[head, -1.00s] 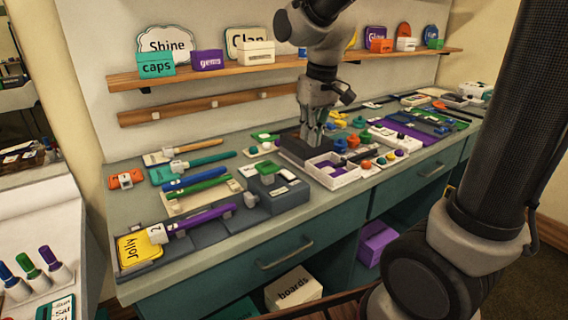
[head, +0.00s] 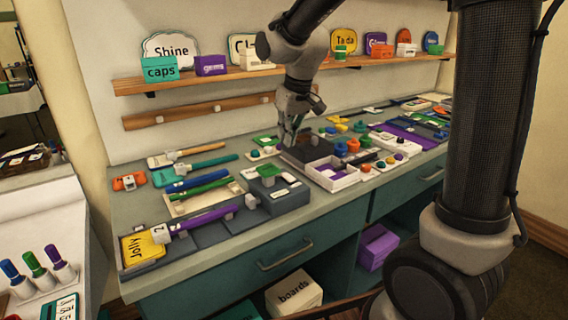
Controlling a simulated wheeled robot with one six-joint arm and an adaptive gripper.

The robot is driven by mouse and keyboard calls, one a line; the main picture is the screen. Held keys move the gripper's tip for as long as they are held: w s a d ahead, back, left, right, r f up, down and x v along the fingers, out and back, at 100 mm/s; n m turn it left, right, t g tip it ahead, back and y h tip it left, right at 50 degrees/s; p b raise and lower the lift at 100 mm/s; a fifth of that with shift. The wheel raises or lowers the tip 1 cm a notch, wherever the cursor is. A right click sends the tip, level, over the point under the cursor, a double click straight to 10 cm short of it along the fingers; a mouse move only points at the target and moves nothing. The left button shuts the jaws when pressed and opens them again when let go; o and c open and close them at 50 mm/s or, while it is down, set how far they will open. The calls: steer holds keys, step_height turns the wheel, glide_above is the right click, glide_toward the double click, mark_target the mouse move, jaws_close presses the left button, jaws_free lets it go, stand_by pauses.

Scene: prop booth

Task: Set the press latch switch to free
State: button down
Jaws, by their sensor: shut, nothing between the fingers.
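The press appears to be the blue-grey machine (head: 290,203) near the front edge of the bench, with a green block (head: 265,171) on top. A small pale label or switch plate (head: 279,194) shows on its upper front. I cannot read it or tell the latch switch's position. A long grey bed runs left from the machine to a yellow "Jolly" sign (head: 146,246). My gripper (head: 289,145) is shut and empty, pointing down behind and slightly right of the press, by the left edge of a dark tray (head: 314,160).
A white box (head: 329,182) with purple contents stands right of the press. Handled tools, including a purple-handled one (head: 205,219), lie to its left. A wooden shelf (head: 200,84) with signs and boxes runs along the wall. Small coloured parts crowd the bench's right side.

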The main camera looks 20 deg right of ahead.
mark_target(284, 173)
steer(key=x, duration=0.6)
steer(key=s+x, duration=0.1)
steer(key=x, duration=0.2)
steer(key=shift+w+d+f, duration=0.1)
steer(key=shift+d+f, duration=0.1)
steer(key=shift+f, duration=0.15)
steer(key=shift+f, duration=0.35)
steer(key=shift+s+d+r, duration=0.2)
steer(key=shift+s+r, duration=0.2)
steer(key=shift+s, duration=0.25)
steer(key=shift+r, duration=0.1)
steer(key=shift+w+r, duration=0.15)
steer(key=shift+r, duration=0.15)
steer(key=w+a+v, duration=0.1)
steer(key=w+v, duration=0.1)
steer(key=v, duration=1.1)
steer(key=shift+r, duration=0.3)
